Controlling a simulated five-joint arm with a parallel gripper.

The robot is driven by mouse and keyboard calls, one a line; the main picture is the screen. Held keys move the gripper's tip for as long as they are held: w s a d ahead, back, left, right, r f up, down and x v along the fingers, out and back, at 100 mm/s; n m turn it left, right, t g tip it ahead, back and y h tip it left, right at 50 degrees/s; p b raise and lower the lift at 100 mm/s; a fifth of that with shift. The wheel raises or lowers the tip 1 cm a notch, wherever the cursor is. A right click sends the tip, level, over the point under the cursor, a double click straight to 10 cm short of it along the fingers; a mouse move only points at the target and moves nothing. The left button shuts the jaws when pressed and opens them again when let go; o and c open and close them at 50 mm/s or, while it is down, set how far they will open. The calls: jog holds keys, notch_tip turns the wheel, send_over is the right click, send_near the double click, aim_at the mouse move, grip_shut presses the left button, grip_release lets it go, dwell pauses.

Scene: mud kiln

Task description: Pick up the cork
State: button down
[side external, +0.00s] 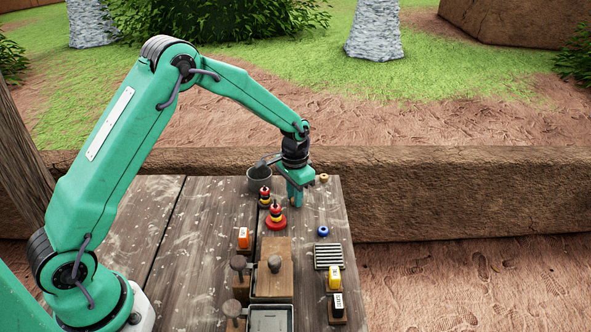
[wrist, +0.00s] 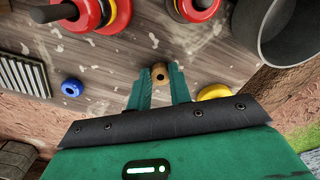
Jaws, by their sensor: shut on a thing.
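The cork, a small brown piece with a dark round spot on its end, shows in the wrist view (wrist: 159,75) between the tips of my gripper (wrist: 160,84). The fingers are closed in on its two sides. In the side external view my gripper (side external: 294,203) points down at the tabletop near the table's right edge, with the cork mostly hidden by the fingers. I cannot tell whether the cork touches the table.
A grey pot (side external: 259,180) stands behind-left of my gripper. Two ringed stacks (side external: 276,217) stand close by on the left and front. A yellowish ring (side external: 323,178) lies to the right. A blue ring (side external: 323,231) and a slatted rack (side external: 329,256) sit nearer the front.

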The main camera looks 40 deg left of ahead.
jog(key=shift+r, duration=0.15)
jog(key=shift+r, duration=0.6)
jog(key=r, duration=0.2)
jog(key=d+r, duration=0.1)
jog(key=shift+s+r, duration=0.1)
jog(key=shift+s, duration=0.15)
jog(key=s+d+r, duration=0.5)
jog(key=d+r, duration=0.1)
jog(key=d, duration=0.3)
jog(key=shift+s+r, duration=0.15)
jog(key=shift+s, duration=0.1)
jog(key=c, duration=2)
grip_release()
jog(key=s+a+r, duration=0.1)
jog(key=a, duration=0.1)
jog(key=s+a+r, duration=0.1)
jog(key=a, duration=0.2)
jog(key=s+a+r, duration=0.1)
jog(key=a, duration=0.2)
jog(key=shift+a+r, duration=0.15)
jog(key=shift+r, duration=0.05)
jog(key=shift+c, duration=0.3)
jog(key=shift+f, duration=0.25)
